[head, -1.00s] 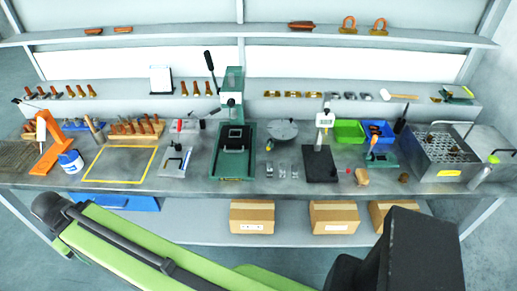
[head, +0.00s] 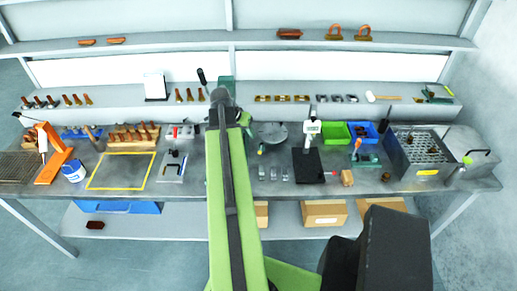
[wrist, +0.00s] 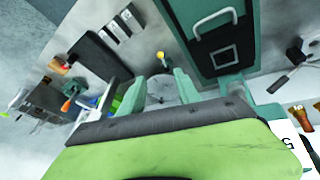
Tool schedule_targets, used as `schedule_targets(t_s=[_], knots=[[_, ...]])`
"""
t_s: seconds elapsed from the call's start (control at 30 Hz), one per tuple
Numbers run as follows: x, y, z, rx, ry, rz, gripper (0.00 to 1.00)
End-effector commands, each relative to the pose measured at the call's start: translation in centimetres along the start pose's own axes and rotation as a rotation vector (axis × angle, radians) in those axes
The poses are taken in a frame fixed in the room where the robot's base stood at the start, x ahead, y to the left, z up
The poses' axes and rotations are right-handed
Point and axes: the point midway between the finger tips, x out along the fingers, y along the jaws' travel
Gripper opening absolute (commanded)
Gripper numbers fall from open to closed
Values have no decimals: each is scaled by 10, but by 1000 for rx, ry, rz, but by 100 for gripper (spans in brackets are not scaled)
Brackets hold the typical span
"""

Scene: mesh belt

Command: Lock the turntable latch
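The turntable is a round grey disc (head: 271,132) on the bench, right of the green press. In the wrist view the disc (wrist: 163,90) shows partly between my fingers. A small yellow-topped knob with a dark base (head: 262,149), which may be the latch, stands at the disc's front left. It also shows in the wrist view (wrist: 161,57), beyond my fingertips. Whether it is locked cannot be told. My gripper (wrist: 161,84) is open, its two teal fingers apart with nothing seen between them but the disc and bench behind.
The green press, mostly behind my arm in the head view, looms close in the wrist view (wrist: 205,35). A gauge stand (head: 309,150) is right of the disc. Small metal blocks (head: 273,173) lie in front. Green (head: 335,133) and blue bins (head: 362,131) stand farther right.

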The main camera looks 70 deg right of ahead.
Motion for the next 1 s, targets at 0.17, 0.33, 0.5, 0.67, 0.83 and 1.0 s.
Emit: schedule_targets(t_s=[0.17, 0.33, 0.5, 0.67, 0.83, 1.0], knots=[[4, 3, -1, 8, 2, 3, 39], [20, 2, 0, 8, 1, 3, 39], [53, 1, 2, 8, 1, 3, 39], [91, 1, 2, 8, 1, 3, 39], [131, 1, 2, 7, 1, 3, 39], [166, 2, 1, 8, 0, 3, 39]])
